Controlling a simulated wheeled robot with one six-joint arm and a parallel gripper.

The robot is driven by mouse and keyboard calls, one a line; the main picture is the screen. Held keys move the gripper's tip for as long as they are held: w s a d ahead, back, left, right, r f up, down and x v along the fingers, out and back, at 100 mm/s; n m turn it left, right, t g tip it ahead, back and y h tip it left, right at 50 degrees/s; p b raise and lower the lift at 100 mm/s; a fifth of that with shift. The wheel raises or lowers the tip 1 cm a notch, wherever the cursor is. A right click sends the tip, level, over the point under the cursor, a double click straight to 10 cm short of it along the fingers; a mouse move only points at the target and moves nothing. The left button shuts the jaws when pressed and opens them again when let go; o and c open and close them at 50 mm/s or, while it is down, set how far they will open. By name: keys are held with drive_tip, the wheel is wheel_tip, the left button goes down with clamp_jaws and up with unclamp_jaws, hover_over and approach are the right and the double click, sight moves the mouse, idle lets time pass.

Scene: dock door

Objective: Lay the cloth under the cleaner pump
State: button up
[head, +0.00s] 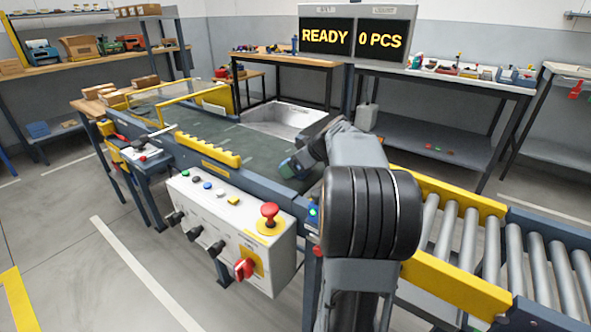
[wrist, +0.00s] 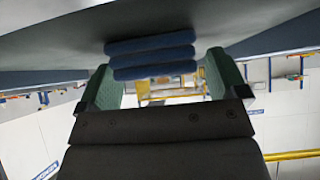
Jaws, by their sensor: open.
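My gripper (head: 291,167) is low over the dark belt (head: 215,140) in the head view, partly hidden behind my own arm. In the wrist view its two green-padded fingers (wrist: 162,76) are apart. A blue, layered, folded thing (wrist: 151,46), which looks like the cloth, lies against a grey surface (wrist: 220,22) between and just beyond the fingers. I cannot tell whether the fingers touch it. The cloth is not clear in the head view. I cannot pick out the cleaner pump for certain; small bottles (head: 418,60) stand on the far right bench.
A white control box (head: 228,225) with a red button and knobs fronts the belt. A yellow toothed rail (head: 208,150) runs along its near edge. A metal chute (head: 285,120) opens at its back. Rollers (head: 470,235) lie to the right. The belt's middle is clear.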

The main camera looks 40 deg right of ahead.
drive_tip(key=c, duration=1.1)
